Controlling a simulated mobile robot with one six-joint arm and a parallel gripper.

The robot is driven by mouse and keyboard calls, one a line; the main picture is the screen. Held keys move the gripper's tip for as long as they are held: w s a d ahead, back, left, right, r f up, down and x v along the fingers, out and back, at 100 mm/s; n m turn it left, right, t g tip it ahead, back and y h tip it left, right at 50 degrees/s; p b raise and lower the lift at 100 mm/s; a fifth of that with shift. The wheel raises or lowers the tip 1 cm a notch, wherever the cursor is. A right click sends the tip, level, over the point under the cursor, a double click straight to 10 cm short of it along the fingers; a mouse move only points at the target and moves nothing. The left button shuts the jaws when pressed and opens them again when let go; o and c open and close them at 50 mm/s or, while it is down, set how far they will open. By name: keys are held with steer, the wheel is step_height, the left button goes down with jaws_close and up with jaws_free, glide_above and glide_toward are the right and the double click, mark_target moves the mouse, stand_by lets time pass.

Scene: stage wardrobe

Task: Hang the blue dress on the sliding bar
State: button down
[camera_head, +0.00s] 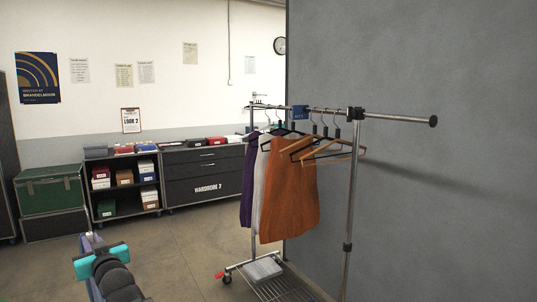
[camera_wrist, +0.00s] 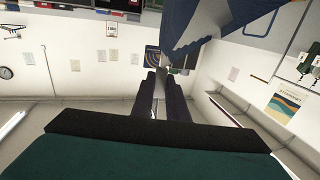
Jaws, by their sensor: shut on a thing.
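The blue dress (camera_wrist: 205,22) hangs close in front of the wrist camera; only part of its blue cloth with a grey band shows. My gripper (camera_wrist: 160,82) is shut on a thin grey piece at the dress, seemingly its hanger; the exact grip is hard to make out. The sliding bar (camera_head: 395,117) sticks out to the right from the clothes rack (camera_head: 353,200), ends in a black knob and is empty.
Purple, white and orange garments (camera_head: 290,195) hang on the rack rail, with empty wooden hangers (camera_head: 330,150) beside them. A grey wall (camera_head: 430,220) stands behind the bar. Drawers (camera_head: 205,175), shelves and a green trunk (camera_head: 50,190) line the back. Open floor lies between.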

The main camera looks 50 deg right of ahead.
steer(key=shift+d+r, duration=0.1)
steer(key=shift+d, duration=0.05)
stand_by(0.3)
